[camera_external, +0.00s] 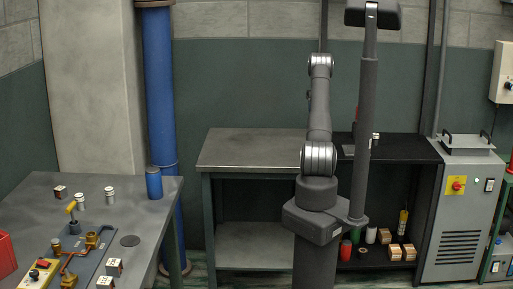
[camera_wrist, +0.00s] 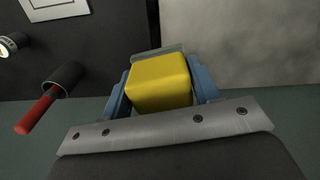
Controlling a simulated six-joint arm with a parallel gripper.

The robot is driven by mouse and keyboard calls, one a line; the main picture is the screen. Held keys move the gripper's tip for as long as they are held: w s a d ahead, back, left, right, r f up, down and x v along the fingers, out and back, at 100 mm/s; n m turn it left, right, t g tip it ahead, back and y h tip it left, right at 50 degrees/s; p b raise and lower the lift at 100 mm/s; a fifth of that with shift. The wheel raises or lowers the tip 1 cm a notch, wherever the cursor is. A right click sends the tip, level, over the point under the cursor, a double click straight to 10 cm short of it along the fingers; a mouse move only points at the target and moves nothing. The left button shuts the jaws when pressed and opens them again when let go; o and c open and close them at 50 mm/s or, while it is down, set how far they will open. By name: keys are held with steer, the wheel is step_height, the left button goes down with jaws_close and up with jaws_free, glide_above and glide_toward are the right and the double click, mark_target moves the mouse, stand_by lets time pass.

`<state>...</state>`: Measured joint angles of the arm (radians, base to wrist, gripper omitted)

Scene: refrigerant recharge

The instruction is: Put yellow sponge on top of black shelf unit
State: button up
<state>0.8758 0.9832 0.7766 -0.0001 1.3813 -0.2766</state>
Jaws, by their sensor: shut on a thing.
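The yellow sponge (camera_wrist: 160,82) shows in the wrist view as a block between the blue fingers of my gripper (camera_wrist: 163,88), which is shut on it. Beneath it the dark top of the black shelf unit (camera_wrist: 100,55) meets a grey bench top (camera_wrist: 235,45); the sponge appears near this boundary, and its height above them is hard to judge. In the external view the black shelf unit (camera_external: 405,149) stands behind my arm on the right. My gripper and the sponge are hidden there behind my arm.
A red-handled tool (camera_wrist: 38,112), a small white-topped can (camera_wrist: 10,44) and a pale label or plate (camera_wrist: 55,8) are on the shelf unit's side. The grey bench (camera_external: 250,148) adjoins it at left. A grey machine (camera_external: 466,205) stands right. Several bottles and boxes (camera_external: 402,252) occupy the lower shelf.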

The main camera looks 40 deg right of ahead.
steer(key=s+d+f+m, duration=0.2)
steer(key=s+d, duration=0.8)
steer(key=s, duration=0.4)
steer(key=w+f, duration=0.2)
steer(key=w, duration=0.1)
steer(key=w+f, duration=0.2)
steer(key=w, duration=0.2)
steer(key=w+f, duration=0.2)
steer(key=w, duration=0.2)
steer(key=shift+a+f, duration=0.1)
steer(key=shift+f, duration=2.15)
steer(key=shift+f, duration=0.1)
steer(key=o, duration=1)
